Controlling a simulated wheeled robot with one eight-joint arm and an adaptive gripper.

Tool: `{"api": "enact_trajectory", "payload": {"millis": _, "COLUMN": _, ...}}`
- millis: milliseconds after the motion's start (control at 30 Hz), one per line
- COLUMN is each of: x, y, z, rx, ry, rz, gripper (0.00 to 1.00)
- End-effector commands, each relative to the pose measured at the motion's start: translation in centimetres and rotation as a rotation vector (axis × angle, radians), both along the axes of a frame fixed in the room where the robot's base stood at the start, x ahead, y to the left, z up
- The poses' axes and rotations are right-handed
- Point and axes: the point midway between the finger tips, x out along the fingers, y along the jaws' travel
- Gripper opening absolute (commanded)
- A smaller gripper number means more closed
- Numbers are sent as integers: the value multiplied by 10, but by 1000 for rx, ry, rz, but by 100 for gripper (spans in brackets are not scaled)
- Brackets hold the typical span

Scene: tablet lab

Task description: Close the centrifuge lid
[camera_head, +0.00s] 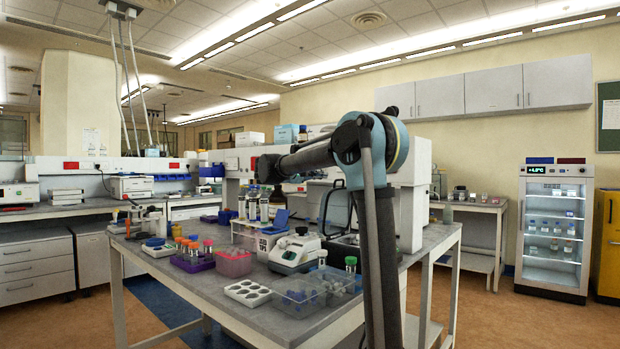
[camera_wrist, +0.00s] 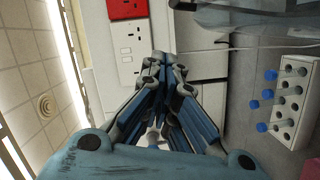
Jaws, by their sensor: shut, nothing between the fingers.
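The centrifuge and lid cannot be made out clearly in the wrist view. In the head view, my arm stretches left above the bench, and its end is high above the bench items.
A white instrument with a dark knob (camera_head: 292,251), a clear bin (camera_head: 300,297), a white well tray (camera_head: 247,293) and a pink rack (camera_head: 233,263) crowd the bench front. A white rack with blue-capped tubes (camera_wrist: 289,103) shows in the wrist view. Floor at right is open.

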Motion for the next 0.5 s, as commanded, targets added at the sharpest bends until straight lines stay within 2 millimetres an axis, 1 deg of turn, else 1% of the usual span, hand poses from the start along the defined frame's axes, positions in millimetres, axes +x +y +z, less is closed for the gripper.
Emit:
{"api": "enact_trajectory", "payload": {"millis": 33, "x": 4, "y": -9, "z": -1, "rx": 0, "ry": 0, "rz": -4, "gripper": 0}}
{"api": "enact_trajectory", "payload": {"millis": 67, "x": 3, "y": -12, "z": -2, "rx": 0, "ry": 0, "rz": -2, "gripper": 0}}
{"api": "enact_trajectory", "payload": {"millis": 100, "x": -3, "y": -15, "z": -4, "rx": 0, "ry": 0, "rz": -1, "gripper": 0}}
{"api": "enact_trajectory", "payload": {"millis": 200, "x": -11, "y": -23, "z": -8, "rx": 0, "ry": 0, "rz": 0, "gripper": 0}}
{"api": "enact_trajectory", "payload": {"millis": 333, "x": -19, "y": -31, "z": -11, "rx": 0, "ry": 0, "rz": -1, "gripper": 0}}
{"api": "enact_trajectory", "payload": {"millis": 500, "x": -23, "y": -34, "z": -13, "rx": 0, "ry": 0, "rz": -1, "gripper": 0}}
